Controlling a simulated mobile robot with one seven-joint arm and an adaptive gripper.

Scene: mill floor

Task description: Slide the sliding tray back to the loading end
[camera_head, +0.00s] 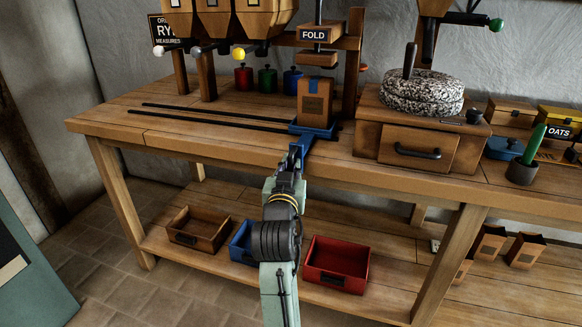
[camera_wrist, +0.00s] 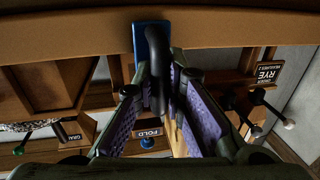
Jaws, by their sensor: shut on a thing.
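The blue sliding tray (camera_head: 325,133) sits at the right end of two dark rails (camera_head: 215,118) on the wooden bench. A brown packet with a blue label (camera_head: 314,98) stands upright on it, below the FOLD sign (camera_head: 313,34). My gripper (camera_head: 297,158) reaches the tray's front from below and is shut on the tray's handle. In the wrist view, the dark handle (camera_wrist: 158,75) lies between my two fingers, with the tray's blue face (camera_wrist: 147,35) beyond. My arm hides part of the bench edge in the head view.
The rails run left, clear of objects, towards wooden hoppers (camera_head: 225,20) on posts. Red, green and blue canisters (camera_head: 267,79) stand behind the rails. A stone mill on a drawer box (camera_head: 405,140) stands right of the tray. Open bins, including a red one (camera_head: 337,262), sit on the lower shelf.

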